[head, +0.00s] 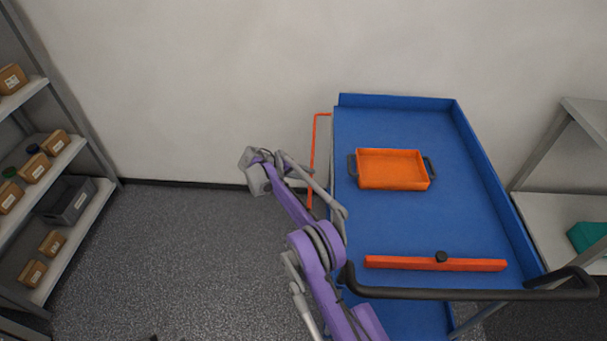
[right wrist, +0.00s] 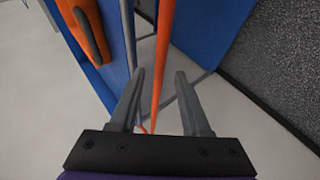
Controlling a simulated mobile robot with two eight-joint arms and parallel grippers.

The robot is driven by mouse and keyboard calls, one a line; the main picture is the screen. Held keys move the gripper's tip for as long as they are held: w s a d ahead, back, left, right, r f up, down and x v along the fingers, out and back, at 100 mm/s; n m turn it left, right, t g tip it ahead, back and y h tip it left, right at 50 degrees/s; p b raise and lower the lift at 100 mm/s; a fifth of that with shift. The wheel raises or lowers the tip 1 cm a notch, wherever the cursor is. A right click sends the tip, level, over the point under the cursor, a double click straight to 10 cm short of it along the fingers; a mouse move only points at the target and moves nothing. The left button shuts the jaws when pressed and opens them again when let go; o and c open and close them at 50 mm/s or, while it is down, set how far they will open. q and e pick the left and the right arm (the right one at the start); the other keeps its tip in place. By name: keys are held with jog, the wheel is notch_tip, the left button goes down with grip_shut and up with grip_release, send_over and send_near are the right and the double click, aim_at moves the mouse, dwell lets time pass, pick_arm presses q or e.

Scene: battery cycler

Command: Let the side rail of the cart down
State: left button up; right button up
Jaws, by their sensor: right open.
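The cart (head: 465,215) has a blue top with raised blue edges and a black push handle (head: 450,294) at the front. Its side rail (head: 312,150) is a thin orange bar frame that stands up along the left side. My right gripper (head: 298,177) is beside this rail, reaching from its left; my arm hides part of the rail. In the right wrist view my right gripper (right wrist: 159,75) is open, and the orange rail (right wrist: 163,55) runs between its fingers, with space visible on both sides. Whether it touches either finger I cannot tell. My left gripper is not in view.
An orange tray (head: 392,169) with dark handles and an orange bar (head: 400,262) with a black knob (head: 441,257) lie on the cart. Shelves with boxes (head: 60,142) stand left, another shelf (head: 560,200) right. The floor left of the cart is clear.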

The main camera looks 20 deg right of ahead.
jog(key=v, duration=1)
jog(key=shift+a+r, duration=0.25)
jog(key=shift+a, duration=0.1)
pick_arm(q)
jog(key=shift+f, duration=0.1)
